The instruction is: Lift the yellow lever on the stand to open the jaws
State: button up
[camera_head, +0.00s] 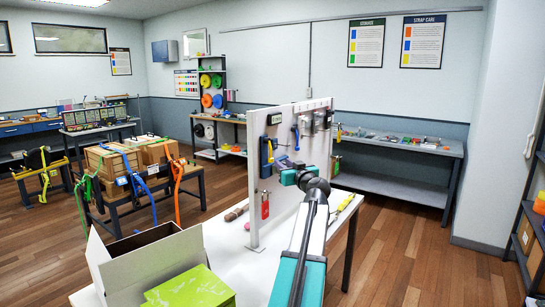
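A white upright panel (318,165) stands on the white table with tools hung on it. A blue tool with a yellow part (267,152) hangs near its left edge. Another small tool with blue and yellow parts (296,137) hangs to its right. I cannot tell for sure which yellow part is the lever, and no jaws can be made out. My gripper (284,167) is at the end of my teal and white arm, in front of the panel, just below and right of the blue tool. Its fingers are too small to make out; contact cannot be judged.
An open white box (137,262) and a green box (191,288) stand at the table's front left. A red padlock-like item (265,208) hangs low on the panel. Strapped cartons (112,160) stand on a rack at left. A grey bench (400,147) runs along the back wall.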

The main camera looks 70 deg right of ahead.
aim_at(271, 154)
jog(key=p+x, duration=0.3)
jog(key=x, duration=0.7)
jog(key=shift+w+r, duration=0.1)
jog(key=shift+p+x, duration=0.45)
jog(key=shift+x, duration=0.45)
